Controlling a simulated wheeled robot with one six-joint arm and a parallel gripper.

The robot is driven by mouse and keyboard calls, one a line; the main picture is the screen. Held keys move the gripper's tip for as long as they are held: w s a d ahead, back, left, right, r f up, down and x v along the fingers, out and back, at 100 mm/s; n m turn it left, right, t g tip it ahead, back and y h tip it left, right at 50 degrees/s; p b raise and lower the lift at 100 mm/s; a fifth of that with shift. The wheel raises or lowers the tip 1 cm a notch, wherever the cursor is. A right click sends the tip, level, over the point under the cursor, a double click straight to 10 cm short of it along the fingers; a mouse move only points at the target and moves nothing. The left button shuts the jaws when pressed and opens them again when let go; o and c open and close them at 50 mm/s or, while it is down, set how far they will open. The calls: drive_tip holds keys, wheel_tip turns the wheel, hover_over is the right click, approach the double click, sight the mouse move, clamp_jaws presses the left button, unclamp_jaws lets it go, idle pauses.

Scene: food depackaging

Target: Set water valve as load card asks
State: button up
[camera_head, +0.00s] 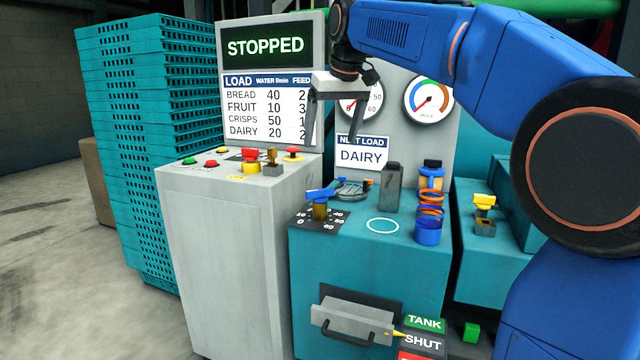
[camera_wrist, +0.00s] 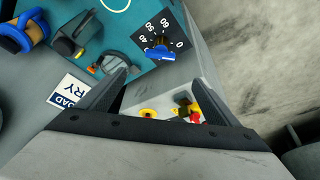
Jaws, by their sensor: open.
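The water valve is a blue handle (camera_head: 320,194) on a brass stem above a black dial marked 0 to 60, on the teal cabinet. It also shows in the wrist view as a blue handle (camera_wrist: 160,53). I cannot tell its exact setting. The load card (camera_head: 268,105) lists water l/min: bread 40, fruit 10, crisps 50, dairy 20. The NEXT LOAD sign (camera_head: 362,156) reads DAIRY; its top is partly covered by a finger. My gripper (camera_head: 331,128) is open and empty, above and apart from the valve. It partly hides the water gauge (camera_head: 368,104).
A screen (camera_head: 264,45) reads STOPPED. The grey console (camera_head: 215,205) with buttons stands left of the valve. A dark grey block (camera_head: 391,187) and a blue-orange coil (camera_head: 429,220) stand right of it. Teal crates (camera_head: 150,130) are stacked left.

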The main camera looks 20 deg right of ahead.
sight(320, 190)
drive_tip(key=x, duration=1.7)
drive_tip(key=shift+a+f, duration=0.1)
drive_tip(key=c, duration=1.1)
drive_tip(key=shift+o, duration=0.2)
